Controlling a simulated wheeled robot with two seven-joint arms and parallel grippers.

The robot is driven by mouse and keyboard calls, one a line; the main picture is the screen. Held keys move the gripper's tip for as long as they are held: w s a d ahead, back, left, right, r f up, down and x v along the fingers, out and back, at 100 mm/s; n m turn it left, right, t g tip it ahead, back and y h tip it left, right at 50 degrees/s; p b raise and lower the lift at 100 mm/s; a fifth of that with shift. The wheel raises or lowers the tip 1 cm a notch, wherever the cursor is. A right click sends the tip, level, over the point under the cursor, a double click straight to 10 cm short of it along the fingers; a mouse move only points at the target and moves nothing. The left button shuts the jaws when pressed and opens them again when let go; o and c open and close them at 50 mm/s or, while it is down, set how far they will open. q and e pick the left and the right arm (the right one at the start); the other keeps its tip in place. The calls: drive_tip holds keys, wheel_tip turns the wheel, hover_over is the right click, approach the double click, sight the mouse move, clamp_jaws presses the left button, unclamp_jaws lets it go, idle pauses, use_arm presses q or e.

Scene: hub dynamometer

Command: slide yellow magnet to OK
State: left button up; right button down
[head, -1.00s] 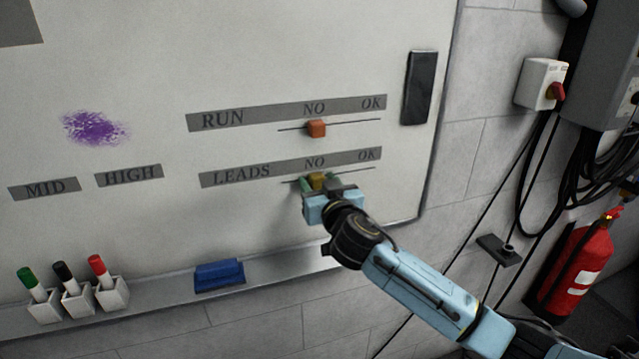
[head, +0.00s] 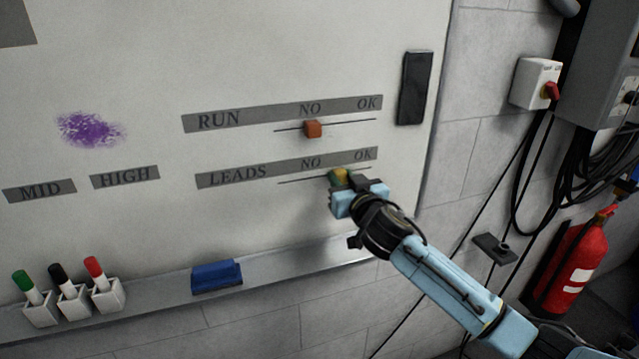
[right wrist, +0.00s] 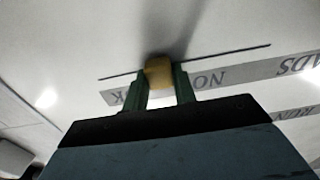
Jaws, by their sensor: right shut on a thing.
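The yellow magnet (head: 341,177) sits on the thin line under the LEADS strip (head: 236,175), between the NO and OK labels and nearer to OK. My right gripper (head: 343,178) is shut on it against the board. In the right wrist view the yellow magnet (right wrist: 159,72) shows between the two green fingers (right wrist: 160,88), with the line running out on both sides. The OK label (head: 363,155) is up and to the right of the magnet. My left gripper is not in view.
An orange magnet (head: 313,129) sits on the RUN line above, under its NO label. A black bar (head: 414,88) is at the board's right edge. The tray below holds a blue eraser (head: 217,276) and marker cups (head: 73,305). The line right of my gripper is clear.

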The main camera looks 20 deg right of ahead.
sight(364, 168)
drive_tip(key=d, duration=0.6)
drive_tip(key=shift+w+d, duration=0.1)
drive_tip(key=shift+d, duration=0.25)
drive_tip(key=c, duration=1.1)
unclamp_jaws()
drive_tip(key=shift+d, duration=0.2)
drive_tip(key=shift+a, duration=0.1)
drive_tip(key=shift+s+f, duration=0.1)
drive_tip(key=shift+s, duration=0.35)
drive_tip(key=s, duration=0.4)
drive_tip(key=s+b, duration=0.1)
drive_tip(key=s, duration=0.7)
drive_tip(key=shift+s+d+b, duration=0.25)
drive_tip(key=shift+b, duration=0.05)
